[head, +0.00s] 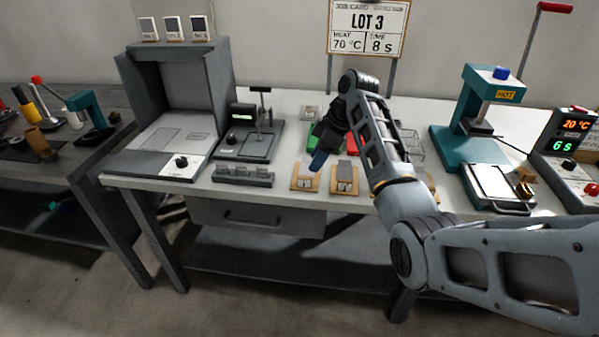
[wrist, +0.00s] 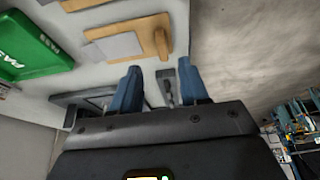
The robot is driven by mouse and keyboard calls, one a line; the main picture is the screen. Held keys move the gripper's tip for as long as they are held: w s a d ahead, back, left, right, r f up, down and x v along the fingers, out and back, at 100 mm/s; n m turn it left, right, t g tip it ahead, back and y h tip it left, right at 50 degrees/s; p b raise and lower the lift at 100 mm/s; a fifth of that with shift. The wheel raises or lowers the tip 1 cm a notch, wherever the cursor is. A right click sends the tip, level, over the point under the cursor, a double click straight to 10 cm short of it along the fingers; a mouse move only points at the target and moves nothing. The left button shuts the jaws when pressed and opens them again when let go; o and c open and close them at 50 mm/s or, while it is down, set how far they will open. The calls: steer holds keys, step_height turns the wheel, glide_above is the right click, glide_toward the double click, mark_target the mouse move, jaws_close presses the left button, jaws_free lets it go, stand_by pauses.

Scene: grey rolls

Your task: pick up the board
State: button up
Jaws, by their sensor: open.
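A tan board with a grey plate (head: 303,184) lies flat near the front edge of the white table. A similar tan board (head: 345,186) lies just right of it. I cannot tell which is the board meant. In the wrist view, the nearer board (wrist: 157,38) lies past my fingertips, and part of another board (wrist: 82,3) is cut off at the top. My gripper (head: 320,160) is above the table near the left board, its blue fingers apart. In the wrist view, my gripper (wrist: 161,80) has nothing between its fingers.
A green tray (wrist: 30,45) and a red tray (head: 351,147) lie behind the boards. A grey slotted holder (head: 243,175) and a clamp fixture (head: 250,140) stand left. A teal press (head: 480,110) stands right. My forearm hides some items right of the boards.

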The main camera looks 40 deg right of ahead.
mark_target(306, 177)
steer(key=shift+a+p+x, duration=0.2)
steer(key=shift+p+x, duration=0.3)
steer(key=shift+x, duration=3.05)
steer(key=shift+s, duration=0.1)
jaws_close()
